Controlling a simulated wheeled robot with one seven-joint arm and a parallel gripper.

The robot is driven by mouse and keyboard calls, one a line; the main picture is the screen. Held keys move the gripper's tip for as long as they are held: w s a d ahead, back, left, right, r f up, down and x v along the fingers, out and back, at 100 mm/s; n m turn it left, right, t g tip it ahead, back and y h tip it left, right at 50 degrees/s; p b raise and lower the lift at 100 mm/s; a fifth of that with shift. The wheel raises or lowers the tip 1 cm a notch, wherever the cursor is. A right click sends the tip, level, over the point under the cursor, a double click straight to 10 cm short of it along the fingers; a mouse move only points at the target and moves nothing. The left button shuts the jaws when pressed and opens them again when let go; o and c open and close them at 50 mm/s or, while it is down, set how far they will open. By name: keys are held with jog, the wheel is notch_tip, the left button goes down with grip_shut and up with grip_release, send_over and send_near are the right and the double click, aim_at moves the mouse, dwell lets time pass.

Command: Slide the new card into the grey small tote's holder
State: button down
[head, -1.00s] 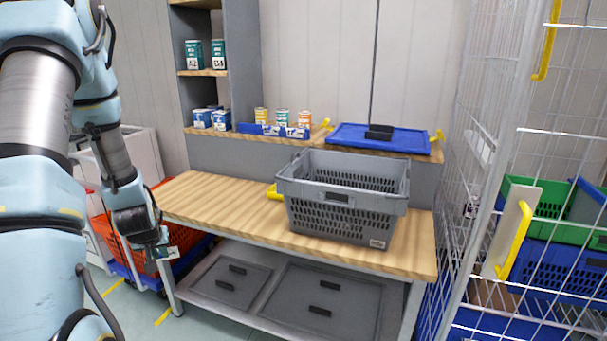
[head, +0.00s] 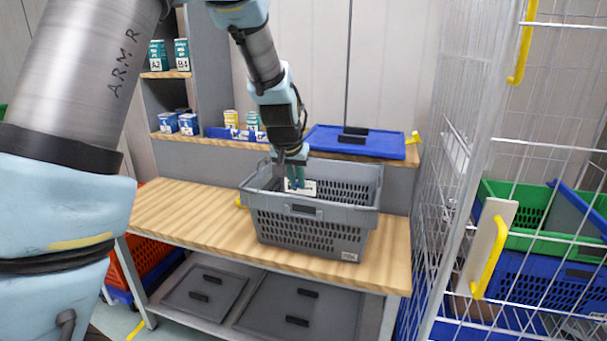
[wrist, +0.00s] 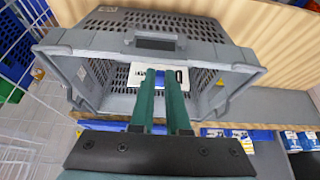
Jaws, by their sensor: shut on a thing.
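The grey small tote (head: 312,232) stands on the wooden bench in the head view and fills the upper part of the wrist view (wrist: 150,50). My gripper (head: 294,184) points down over the tote's opening. Its two green fingers are shut on a white card (head: 308,188), which shows in the wrist view as a white strip with dark print (wrist: 136,76). The card is at about rim height, behind the near wall; I cannot tell whether it touches the tote. A small pale label (head: 349,256) is low on the tote's front. I cannot make out an empty holder.
A blue lid (head: 365,144) lies on the ledge behind the tote. Tins (head: 188,124) stand on the shelf at left. A wire cage (head: 470,150) with green and blue totes is at right. The bench top (head: 180,205) left of the tote is clear.

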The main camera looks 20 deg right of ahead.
jog(key=f+b, duration=0.2)
jog(key=shift+s+d+f, duration=0.2)
jog(key=shift+d+f, duration=0.1)
jog(key=shift+d, duration=0.05)
jog(key=shift+f, duration=0.2)
dwell(0.6)
jog(key=shift+f, duration=0.35)
jog(key=shift+d+f+g+y+p, duration=0.15)
jog(key=shift+g+y+p, duration=0.3)
jog(key=shift+p, duration=0.75)
jog(key=shift+a+f+g+y+p, duration=0.15)
jog(key=shift+g+y+p, duration=0.3)
jog(key=shift+p, duration=0.7)
jog(key=shift+s+b+x, duration=0.1)
jog(key=shift+b+x, duration=0.55)
jog(key=shift+x, duration=0.25)
jog(key=shift+s+b+x, duration=0.15)
jog(key=shift+b+x, duration=0.45)
jog(key=shift+x, duration=0.35)
jog(key=shift+a, duration=0.2)
